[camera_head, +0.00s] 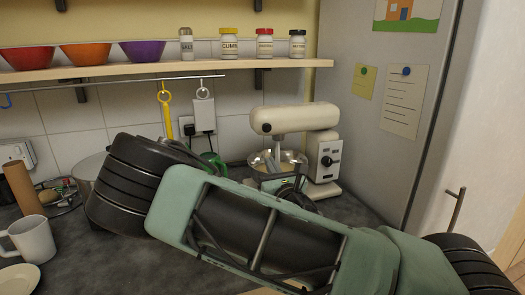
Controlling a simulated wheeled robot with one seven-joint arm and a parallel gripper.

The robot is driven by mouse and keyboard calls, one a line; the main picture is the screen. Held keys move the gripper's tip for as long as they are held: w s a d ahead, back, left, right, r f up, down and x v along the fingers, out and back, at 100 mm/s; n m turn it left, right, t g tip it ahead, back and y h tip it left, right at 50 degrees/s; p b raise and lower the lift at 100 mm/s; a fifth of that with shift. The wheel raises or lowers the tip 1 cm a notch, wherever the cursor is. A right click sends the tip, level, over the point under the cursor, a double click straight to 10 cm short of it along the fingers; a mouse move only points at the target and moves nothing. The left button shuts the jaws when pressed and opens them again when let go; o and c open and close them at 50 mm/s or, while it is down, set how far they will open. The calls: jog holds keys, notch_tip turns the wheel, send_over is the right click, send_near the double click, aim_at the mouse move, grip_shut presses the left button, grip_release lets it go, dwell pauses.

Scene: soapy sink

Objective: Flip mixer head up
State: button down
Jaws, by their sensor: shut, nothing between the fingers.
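The cream stand mixer (296,117) stands on the dark counter against the tiled wall, left of the fridge. Its head lies level, pointing left, with the beater (277,146) hanging into the steel bowl (262,161). A knob and small controls show on the side of its stand. My gripper (287,184) shows only in part as a dark shape just in front of the bowl, low below the mixer head and apart from it. It is shut and empty. My own arm covers the counter in front of the mixer and hides most of the gripper.
A shelf (180,68) with bowls and spice jars runs above; a utensil rail (120,83) hangs below it. A grey fridge (385,130) stands close on the mixer's right. A white mug (31,240) and a plate (18,279) sit at the left. Space above the mixer head looks clear.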

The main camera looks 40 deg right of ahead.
jog(key=b+x, duration=0.1)
jog(key=x, duration=0.8)
jog(key=shift+r, duration=0.1)
jog(key=shift+w+d, duration=0.15)
jog(key=shift+w, duration=0.3)
jog(key=shift+r, duration=0.1)
